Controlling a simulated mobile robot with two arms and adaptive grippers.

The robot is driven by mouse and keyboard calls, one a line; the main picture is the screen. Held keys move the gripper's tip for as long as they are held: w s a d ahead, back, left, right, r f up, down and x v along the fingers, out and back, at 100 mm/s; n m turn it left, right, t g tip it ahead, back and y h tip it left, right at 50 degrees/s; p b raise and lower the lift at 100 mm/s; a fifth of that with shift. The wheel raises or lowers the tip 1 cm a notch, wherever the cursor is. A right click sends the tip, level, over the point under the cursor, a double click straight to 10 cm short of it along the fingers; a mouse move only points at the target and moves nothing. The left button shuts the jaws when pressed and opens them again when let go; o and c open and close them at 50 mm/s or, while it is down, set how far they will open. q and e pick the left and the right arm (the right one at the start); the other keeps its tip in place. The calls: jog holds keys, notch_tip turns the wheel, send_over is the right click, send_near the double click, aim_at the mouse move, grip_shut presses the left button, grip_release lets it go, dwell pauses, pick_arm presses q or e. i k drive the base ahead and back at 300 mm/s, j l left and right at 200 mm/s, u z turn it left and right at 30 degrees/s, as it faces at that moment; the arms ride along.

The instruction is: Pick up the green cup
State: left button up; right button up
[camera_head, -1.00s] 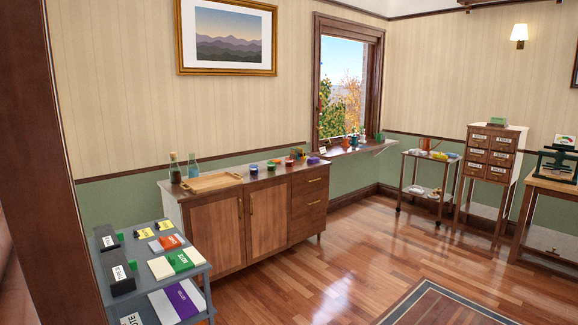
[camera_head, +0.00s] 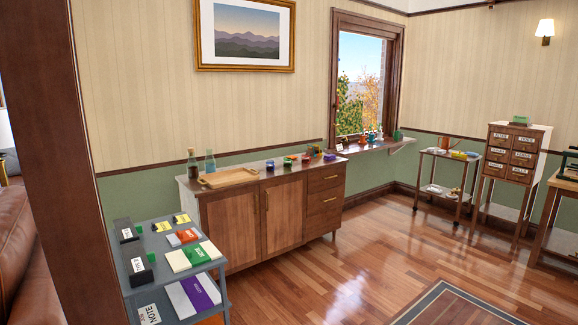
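A small green cup-like thing (camera_head: 397,135) stands at the right end of the window sill, too small to tell for sure. On the wooden sideboard (camera_head: 262,212) stands a row of small coloured pots, among them a green one (camera_head: 288,162); I cannot tell whether any of these is a cup. Neither of my grippers is in view.
A grey shelf cart (camera_head: 200,265) with labelled boxes and books stands at the near left, beside a dark wooden post (camera_head: 45,120). A brown sofa (camera_head: 30,260) is at the left edge. A small cart (camera_head: 447,155) stands right of the window. The wooden floor (camera_head: 350,270) is open.

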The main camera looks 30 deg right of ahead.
aim_at(288, 163)
jog(key=i+l+z, duration=0.85)
jog(key=i+z, duration=0.15)
jog(key=i, duration=0.35)
jog(key=i+l+z, duration=0.1)
jog(key=i+z, duration=0.25)
jog(key=i+u, duration=0.1)
jog(key=i, duration=0.4)
jog(key=i+l+u, duration=0.1)
jog(key=i, duration=0.35)
jog(key=i+l+u, duration=0.15)
jog(key=i, duration=0.35)
jog(key=i+l+u, duration=0.1)
jog(key=i, duration=0.4)
